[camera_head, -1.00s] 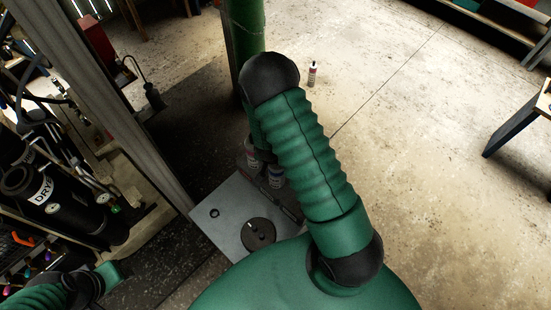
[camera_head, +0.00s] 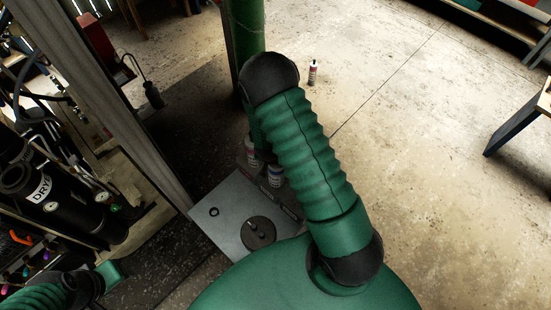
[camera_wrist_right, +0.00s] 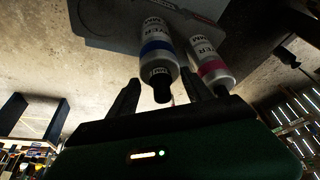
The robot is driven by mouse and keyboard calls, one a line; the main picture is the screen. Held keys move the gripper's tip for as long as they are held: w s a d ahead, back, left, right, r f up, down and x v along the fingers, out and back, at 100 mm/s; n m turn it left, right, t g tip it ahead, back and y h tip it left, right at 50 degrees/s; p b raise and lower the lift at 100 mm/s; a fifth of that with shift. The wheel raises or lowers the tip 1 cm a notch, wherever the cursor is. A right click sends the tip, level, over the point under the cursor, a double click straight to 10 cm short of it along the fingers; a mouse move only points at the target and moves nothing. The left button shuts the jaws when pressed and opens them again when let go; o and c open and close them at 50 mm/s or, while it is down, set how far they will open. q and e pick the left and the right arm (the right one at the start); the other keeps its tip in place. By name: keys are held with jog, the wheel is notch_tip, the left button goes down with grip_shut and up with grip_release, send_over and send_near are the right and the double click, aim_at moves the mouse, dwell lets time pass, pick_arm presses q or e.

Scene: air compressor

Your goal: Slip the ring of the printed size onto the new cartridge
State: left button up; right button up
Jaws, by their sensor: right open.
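A cartridge with a blue band (camera_wrist_right: 157,50) and a black cap stands in the right wrist view. Its cap end lies between the spread fingers of my right gripper (camera_wrist_right: 160,92), which is open; I cannot tell whether they touch it. A cartridge with a red-pink band (camera_wrist_right: 212,62) is just right of it. In the head view both cartridges, blue (camera_head: 275,177) and red (camera_head: 252,152), stand at the plate's back edge, partly behind my right arm. A small dark ring (camera_head: 214,212) lies on the grey plate (camera_head: 228,195). My left gripper (camera_head: 112,275) shows only partly; its fingers are hidden.
A dark disc (camera_head: 258,238) with small items sits on the plate's front part. Another bottle (camera_head: 312,73) stands on the floor beyond. A post (camera_head: 150,130) and black cylinders marked DRY (camera_head: 55,205) crowd the left. Open floor (camera_head: 420,170) lies right.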

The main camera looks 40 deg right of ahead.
jog(key=shift+r, duration=0.1)
jog(key=p+v, duration=0.4)
jog(key=v, duration=1.2)
jog(key=shift+r+p, duration=0.3)
jog(key=shift+d, duration=0.1)
jog(key=shift+f, duration=0.15)
